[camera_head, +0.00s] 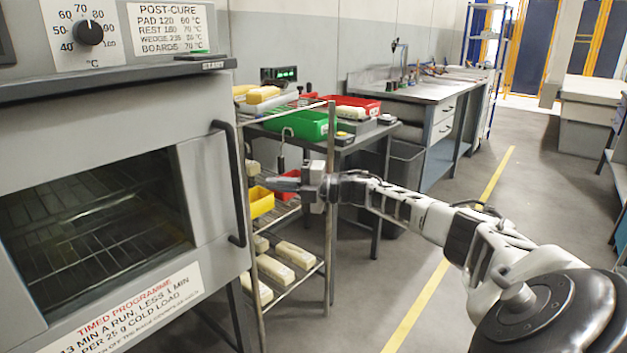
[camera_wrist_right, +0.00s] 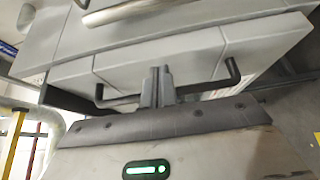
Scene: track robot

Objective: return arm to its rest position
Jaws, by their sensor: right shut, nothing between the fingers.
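My right arm comes in from the lower right in the head view and stretches out across the aisle. Its gripper (camera_head: 280,184) points left, in front of the wire rack and near the oven's right side. In the right wrist view the two fingers (camera_wrist_right: 158,86) are together with nothing between them. A dark bar handle (camera_wrist_right: 205,88) on a grey panel shows behind the fingertips; whether they touch it I cannot tell. My left gripper is not in view.
A grey oven (camera_head: 212,190) with a dark door handle (camera_head: 232,185) stands at the left. The wire rack (camera_head: 331,240) holds yellow and pale blocks. Behind are a green bin (camera_head: 300,123), a red bin and a workbench (camera_head: 425,90). The floor along the yellow line (camera_head: 440,270) is open.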

